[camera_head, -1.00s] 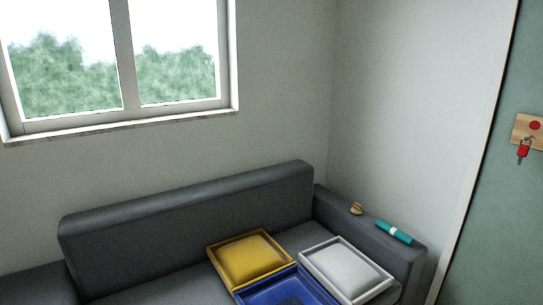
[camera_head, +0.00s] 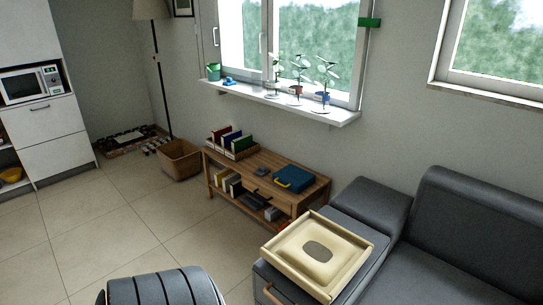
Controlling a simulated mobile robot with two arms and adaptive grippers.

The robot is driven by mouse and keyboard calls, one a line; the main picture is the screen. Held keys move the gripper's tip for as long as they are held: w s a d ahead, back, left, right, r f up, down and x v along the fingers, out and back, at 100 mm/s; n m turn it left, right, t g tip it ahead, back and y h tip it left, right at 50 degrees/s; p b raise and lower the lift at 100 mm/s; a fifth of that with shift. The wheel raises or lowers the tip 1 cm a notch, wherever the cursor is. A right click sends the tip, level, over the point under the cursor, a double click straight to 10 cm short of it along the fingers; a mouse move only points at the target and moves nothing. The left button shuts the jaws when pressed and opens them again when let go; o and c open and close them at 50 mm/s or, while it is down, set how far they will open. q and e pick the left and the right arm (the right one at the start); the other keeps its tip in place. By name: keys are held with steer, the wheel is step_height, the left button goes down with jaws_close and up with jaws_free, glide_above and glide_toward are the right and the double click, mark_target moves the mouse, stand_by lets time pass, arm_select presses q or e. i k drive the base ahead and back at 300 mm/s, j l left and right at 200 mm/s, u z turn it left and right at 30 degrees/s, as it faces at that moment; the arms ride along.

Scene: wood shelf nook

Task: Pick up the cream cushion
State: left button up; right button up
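The cream cushion (camera_head: 293,247) lies flat in a shallow cream tray (camera_head: 346,274) at the lower right of the head view. It has a grey oval patch at its centre. The tray rests on a grey upholstered seat (camera_head: 374,262) at the left end of the sofa.
A low wooden table (camera_head: 256,182) with books and a blue case (camera_head: 295,179) stands behind the tray. A dark ribbed object (camera_head: 165,288) is at the bottom edge. The tiled floor (camera_head: 140,228) is clear at the left. A wicker basket (camera_head: 180,161) stands beyond.

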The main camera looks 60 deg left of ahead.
mark_target(320, 256)
steer(key=u, duration=1.5)
